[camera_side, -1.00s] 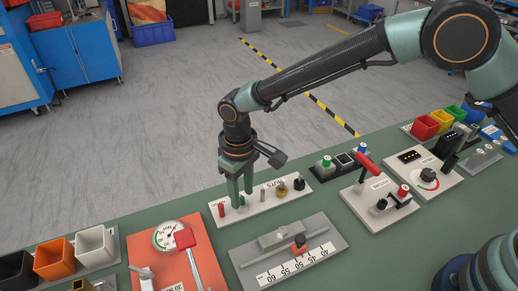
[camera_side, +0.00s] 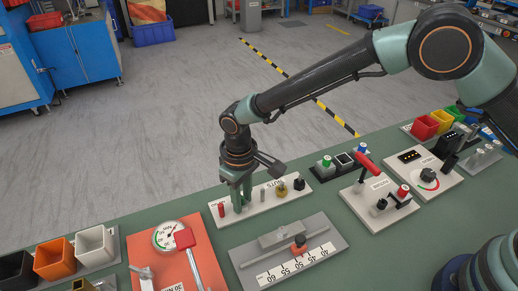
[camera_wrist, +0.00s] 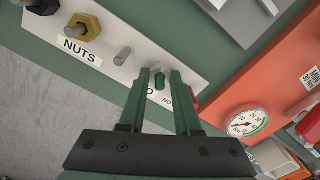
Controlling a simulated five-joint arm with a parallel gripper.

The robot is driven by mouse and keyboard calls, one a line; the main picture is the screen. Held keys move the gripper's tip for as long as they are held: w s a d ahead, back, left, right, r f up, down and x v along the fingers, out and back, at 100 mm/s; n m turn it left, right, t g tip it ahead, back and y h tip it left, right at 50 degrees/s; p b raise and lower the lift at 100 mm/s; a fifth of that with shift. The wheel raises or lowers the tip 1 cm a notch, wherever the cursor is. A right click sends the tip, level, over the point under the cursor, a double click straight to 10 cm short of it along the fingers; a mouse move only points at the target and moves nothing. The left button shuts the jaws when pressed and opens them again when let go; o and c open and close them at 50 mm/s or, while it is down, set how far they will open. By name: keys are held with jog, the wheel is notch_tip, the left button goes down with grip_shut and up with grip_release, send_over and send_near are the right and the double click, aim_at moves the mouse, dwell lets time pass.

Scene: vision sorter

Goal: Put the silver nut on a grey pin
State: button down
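The silver nut (camera_wrist: 160,70) shows in the wrist view around the lower part of a green pin (camera_wrist: 159,83). My gripper (camera_wrist: 160,74) is open, with one fingertip on each side of the nut and pin. In the side view my gripper (camera_side: 241,209) is low over the nut board, and its fingers hide most of the silver nut there. A bare grey pin (camera_wrist: 122,56) stands beside it on the board, also in the side view (camera_side: 263,194). A gold nut (camera_wrist: 84,27) and a black nut sit farther along the row.
The white board (camera_side: 251,219) also bears a red pin (camera_side: 221,209) at its left end. A grey slider panel (camera_side: 325,260) lies in front. An orange panel with a gauge (camera_side: 168,236) is at the left, and a red-handled lever panel is at the right.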

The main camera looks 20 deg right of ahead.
jog(key=shift+r, duration=0.1)
jog(key=shift+r, duration=1.1)
jog(key=shift+r, duration=0.15)
jog(key=shift+r, duration=1.1)
